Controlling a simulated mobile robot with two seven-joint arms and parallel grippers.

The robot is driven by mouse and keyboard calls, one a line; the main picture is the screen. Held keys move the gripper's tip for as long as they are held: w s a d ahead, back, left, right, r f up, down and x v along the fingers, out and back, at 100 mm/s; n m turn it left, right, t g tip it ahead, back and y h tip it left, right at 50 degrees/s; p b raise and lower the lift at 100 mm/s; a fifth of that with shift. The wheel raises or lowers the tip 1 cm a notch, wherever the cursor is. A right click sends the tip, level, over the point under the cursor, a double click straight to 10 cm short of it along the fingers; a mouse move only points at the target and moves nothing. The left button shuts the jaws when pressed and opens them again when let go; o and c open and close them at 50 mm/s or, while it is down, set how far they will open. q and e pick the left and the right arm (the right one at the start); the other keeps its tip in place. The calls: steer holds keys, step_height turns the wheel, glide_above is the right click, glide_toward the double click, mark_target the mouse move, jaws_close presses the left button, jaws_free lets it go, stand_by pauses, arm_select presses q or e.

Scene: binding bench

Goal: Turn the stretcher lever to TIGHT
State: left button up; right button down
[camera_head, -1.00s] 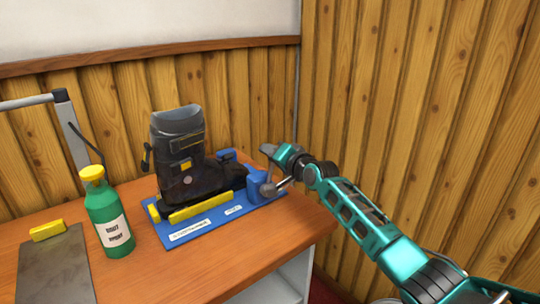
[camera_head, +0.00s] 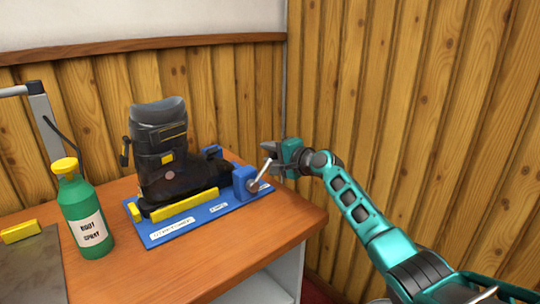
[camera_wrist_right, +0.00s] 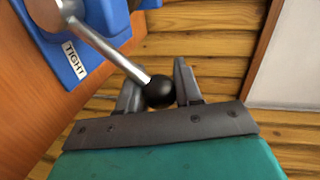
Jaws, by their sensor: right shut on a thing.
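The stretcher (camera_head: 195,218) is a blue base with a black ski boot (camera_head: 165,160) standing upright on it. Its metal lever (camera_head: 260,174) rises from the blue block at the right end, tilted up and to the right. In the right wrist view the lever (camera_wrist_right: 110,48) ends in a black ball knob (camera_wrist_right: 160,92), and a white TIGHT label (camera_wrist_right: 75,60) is beside the lever on the blue base. My right gripper (camera_head: 275,160) is shut on this knob, one finger on each side. My left gripper is not in view.
A green boot spray bottle (camera_head: 84,215) with a yellow cap stands left of the stretcher. A grey plate (camera_head: 35,265) with a yellow block (camera_head: 21,232) lies at the far left. The wooden bench (camera_head: 200,262) is bare in front; plank walls stand behind and right.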

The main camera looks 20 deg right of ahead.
steer(key=shift+a, duration=0.2)
steer(key=c, duration=0.8)
jaws_free()
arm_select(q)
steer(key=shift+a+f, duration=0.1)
arm_select(e)
steer(key=shift+d, duration=0.1)
steer(key=shift+s+d+r, duration=0.1)
steer(key=shift+s+d, duration=0.1)
steer(key=shift+s, duration=0.2)
arm_select(q)
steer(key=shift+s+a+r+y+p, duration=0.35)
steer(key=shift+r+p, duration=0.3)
steer(key=shift+p, duration=0.6)
arm_select(e)
steer(key=v, duration=1.2)
